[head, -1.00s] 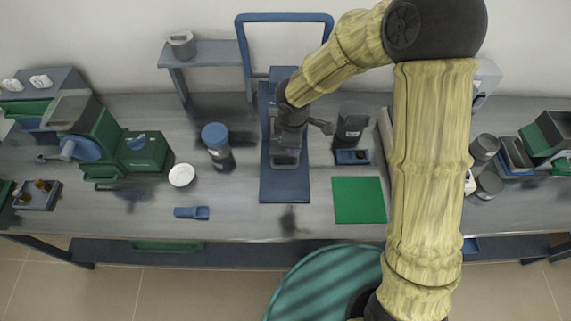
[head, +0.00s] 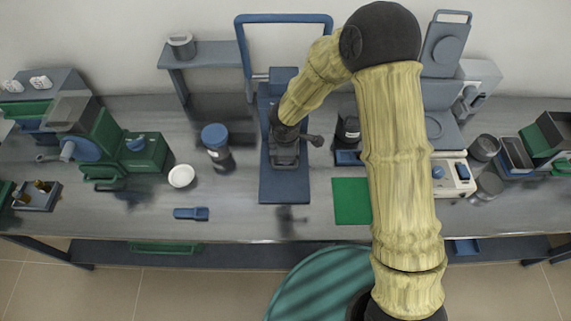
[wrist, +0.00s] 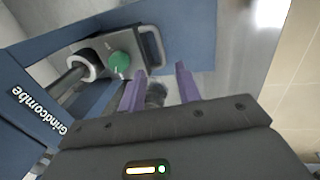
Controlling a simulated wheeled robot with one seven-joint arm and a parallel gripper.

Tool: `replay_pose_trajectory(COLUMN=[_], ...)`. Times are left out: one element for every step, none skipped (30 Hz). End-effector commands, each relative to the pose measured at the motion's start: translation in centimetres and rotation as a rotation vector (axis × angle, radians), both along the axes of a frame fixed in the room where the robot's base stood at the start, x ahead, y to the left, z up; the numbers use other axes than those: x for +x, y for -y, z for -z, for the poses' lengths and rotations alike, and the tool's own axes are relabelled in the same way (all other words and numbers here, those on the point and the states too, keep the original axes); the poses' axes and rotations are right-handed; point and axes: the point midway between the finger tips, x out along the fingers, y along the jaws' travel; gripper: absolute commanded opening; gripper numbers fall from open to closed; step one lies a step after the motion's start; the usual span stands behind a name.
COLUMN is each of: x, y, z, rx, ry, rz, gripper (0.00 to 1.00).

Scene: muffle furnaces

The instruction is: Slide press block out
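The blue press (head: 285,190) stands mid-bench with a tall frame and a long base plate; its lettered side fills the left of the wrist view (wrist: 35,105). The press block (wrist: 100,48) is grey with a green round mark and a loop handle at one end. It sits on the press beside a metal rod. In the head view the block (head: 285,160) is partly hidden by my wrist. My gripper (wrist: 160,70) has two purple fingers, apart and empty. Their tips are just short of the handle; I cannot tell whether they touch it.
A blue-lidded jar (head: 216,140) and a white dish (head: 181,176) stand left of the press. A dark jar (head: 348,130) and a green mat (head: 350,200) are on its right. The bench front below the base plate is mostly clear.

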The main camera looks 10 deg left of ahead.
Motion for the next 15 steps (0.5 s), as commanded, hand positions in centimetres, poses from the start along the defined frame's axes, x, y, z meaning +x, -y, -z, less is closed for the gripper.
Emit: replay_pose_trajectory(x=[0.1, 0.2, 0.3, 0.4, 0.5, 0.7, 0.7, 0.8, 1.0, 1.1, 1.2, 1.3, 1.4, 1.5, 1.6], y=[0.0, -0.1, -0.1, -0.2, -0.2, -0.1, -0.2, -0.2, -0.3, -0.3, -0.3, -0.3, -0.4, -0.4, -0.4], z=[1.1, 1.6, 2.3, 2.8, 3.3, 4.0, 4.5, 5.0, 5.7, 6.2, 6.8, 7.4, 7.9, 8.3, 8.8], rx=[-0.002, -0.002, -0.003, -0.002, -0.002, -0.003, -0.002, -0.002, -0.002, -0.003, -0.002, -0.002, -0.003, -0.002, -0.002], ry=[-0.003, -0.003, -0.002, -0.002, -0.002, -0.002, -0.003, -0.003, -0.002, -0.002, -0.003, -0.003, -0.001, 0.0, -0.002], rz=[-0.002, -0.002, -0.002, -0.001, -0.002, -0.001, -0.003, -0.003, -0.001, -0.002, -0.002, -0.003, -0.002, -0.001, -0.001], gripper=[0.33, 0.33, 0.33, 0.33, 0.33, 0.33, 0.33, 0.33, 0.33, 0.33, 0.33, 0.33, 0.33, 0.33, 0.33])
